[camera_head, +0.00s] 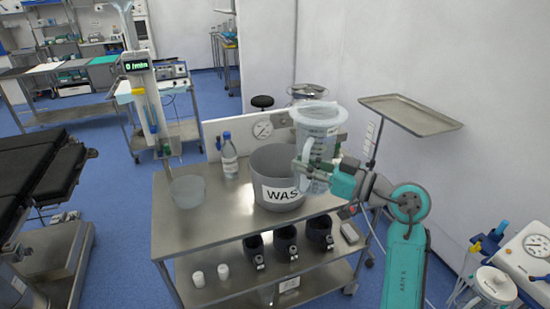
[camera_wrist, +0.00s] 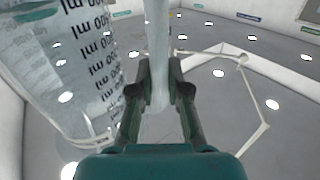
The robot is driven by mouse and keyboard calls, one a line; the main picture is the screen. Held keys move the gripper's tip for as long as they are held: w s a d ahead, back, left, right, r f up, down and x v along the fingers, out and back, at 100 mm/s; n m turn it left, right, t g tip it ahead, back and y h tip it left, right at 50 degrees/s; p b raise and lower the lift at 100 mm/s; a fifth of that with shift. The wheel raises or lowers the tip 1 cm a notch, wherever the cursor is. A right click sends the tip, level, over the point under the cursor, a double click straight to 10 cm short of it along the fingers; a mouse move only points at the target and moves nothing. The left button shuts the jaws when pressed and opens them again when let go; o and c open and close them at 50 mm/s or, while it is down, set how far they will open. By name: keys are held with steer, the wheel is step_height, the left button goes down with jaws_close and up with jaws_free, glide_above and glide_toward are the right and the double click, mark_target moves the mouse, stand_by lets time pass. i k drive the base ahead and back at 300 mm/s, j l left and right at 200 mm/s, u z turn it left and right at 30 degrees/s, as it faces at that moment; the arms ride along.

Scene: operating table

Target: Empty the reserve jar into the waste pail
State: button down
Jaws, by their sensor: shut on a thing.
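The reserve jar (camera_head: 318,134) is a clear, graduated jug with a pale wide rim. My gripper (camera_head: 322,172) is shut on its handle and holds it upright, above and in front of the right side of the waste pail. In the wrist view the jar (camera_wrist: 75,65) fills the left side with its printed scale, and the handle (camera_wrist: 158,55) stands between the fingers of my gripper (camera_wrist: 160,90). The waste pail (camera_head: 262,165) is grey with a white label reading "WAS", the rest hidden behind the jar. I cannot tell how much liquid the jar holds.
The pail stands on a steel cart (camera_head: 190,232). A clear bowl (camera_head: 188,191) and a blue-capped bottle (camera_head: 229,158) stand left of it. A steel tray (camera_head: 411,115) on a stand is at the right. Dark cups (camera_head: 287,240) are on the lower shelf.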

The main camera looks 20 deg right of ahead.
mark_target(272, 174)
steer(key=i+j, duration=0.7)
steer(key=j, duration=0.15)
